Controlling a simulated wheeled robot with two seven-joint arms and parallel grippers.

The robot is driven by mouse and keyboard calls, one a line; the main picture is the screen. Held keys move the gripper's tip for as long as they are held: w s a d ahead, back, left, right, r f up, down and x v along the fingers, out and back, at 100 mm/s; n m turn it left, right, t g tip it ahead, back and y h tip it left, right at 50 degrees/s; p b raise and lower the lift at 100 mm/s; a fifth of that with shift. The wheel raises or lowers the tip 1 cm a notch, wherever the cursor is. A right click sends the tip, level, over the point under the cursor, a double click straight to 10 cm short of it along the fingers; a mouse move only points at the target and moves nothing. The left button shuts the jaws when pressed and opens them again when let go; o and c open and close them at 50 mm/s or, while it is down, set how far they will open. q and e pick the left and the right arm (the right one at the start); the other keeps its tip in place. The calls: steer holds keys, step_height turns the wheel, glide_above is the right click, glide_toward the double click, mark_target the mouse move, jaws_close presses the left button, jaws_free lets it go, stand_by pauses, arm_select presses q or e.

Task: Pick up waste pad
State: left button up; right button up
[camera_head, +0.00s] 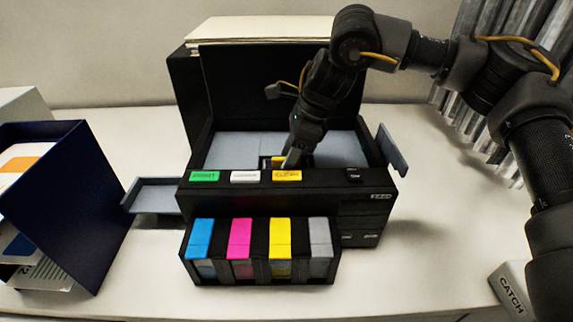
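A black printer (350,207) stands on the table with its lid raised and its inside open. My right gripper (290,160) reaches down into the open top, near the middle of the front edge. A small yellow piece (278,159) in a dark recess shows right beside its fingertips; I cannot tell whether this is the waste pad or whether the fingers touch it. The fingers are small and dark here, so their opening is unclear. No other part that I can name as the waste pad shows. My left gripper is out of view.
Blue, magenta, yellow and grey cartridges stand in a black rack (312,275) at the printer's front. A grey side tray (157,195) sticks out left. A navy folder (85,190) stands far left. A box marked CATCH (512,290) is at lower right. The table (430,240) right of the printer is clear.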

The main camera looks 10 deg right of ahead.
jaws_close()
stand_by(0.3)
step_height(320, 180, up, 10)
steer(key=b, duration=0.2)
stand_by(0.3)
